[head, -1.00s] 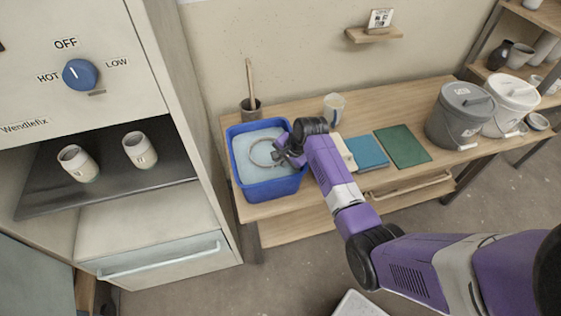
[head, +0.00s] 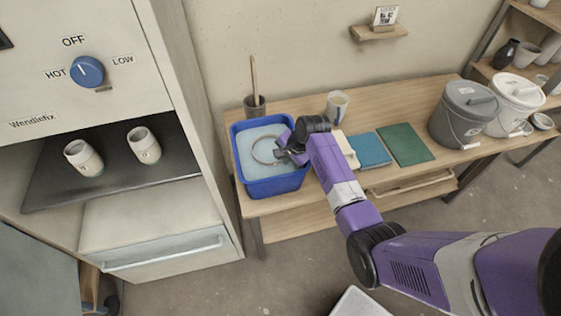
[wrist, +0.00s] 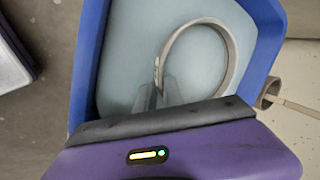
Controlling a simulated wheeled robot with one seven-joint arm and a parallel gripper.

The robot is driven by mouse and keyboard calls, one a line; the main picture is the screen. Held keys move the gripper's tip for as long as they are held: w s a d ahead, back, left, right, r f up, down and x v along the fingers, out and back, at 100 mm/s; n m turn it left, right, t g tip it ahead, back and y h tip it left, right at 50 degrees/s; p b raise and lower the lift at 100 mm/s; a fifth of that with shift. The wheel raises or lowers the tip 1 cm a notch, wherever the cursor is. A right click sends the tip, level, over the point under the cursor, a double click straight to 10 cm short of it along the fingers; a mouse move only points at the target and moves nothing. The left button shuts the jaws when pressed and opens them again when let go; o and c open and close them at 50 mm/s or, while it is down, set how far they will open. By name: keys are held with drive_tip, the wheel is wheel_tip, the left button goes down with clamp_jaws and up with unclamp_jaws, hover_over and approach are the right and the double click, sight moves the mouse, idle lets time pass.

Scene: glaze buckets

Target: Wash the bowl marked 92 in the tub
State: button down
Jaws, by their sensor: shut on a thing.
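The blue tub (head: 272,188) stands on the left end of the wooden table and holds pale water. A bowl (head: 256,147) sits in the tub with only its round rim showing at the water surface; its marking cannot be read. My gripper (head: 280,153) reaches into the tub from the right and is shut on the bowl's near rim. In the wrist view the bowl's rim (wrist: 231,60) curves up and right from my gripper's fingers (wrist: 160,92), with the same pale water inside and outside it.
A pot with a wooden stick (head: 255,105) stands behind the tub, and a cup (head: 337,106) stands right of it. Blue (head: 370,151) and green (head: 405,144) cloths lie on the table. Grey (head: 463,115) and white (head: 514,104) buckets stand farther right. Two cups (head: 144,145) are on the shelf at left.

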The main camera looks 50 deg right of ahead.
drive_tip(key=shift+d, duration=0.35)
drive_tip(key=shift+a, duration=0.15)
drive_tip(key=shift+a+p, duration=0.7)
drive_tip(key=shift+a, duration=0.35)
drive_tip(key=shift+d, duration=0.2)
drive_tip(key=shift+d+b, duration=0.3)
drive_tip(key=shift+d, duration=0.7)
drive_tip(key=shift+a, duration=0.1)
drive_tip(key=shift+a+p, duration=0.7)
drive_tip(key=shift+a, duration=0.4)
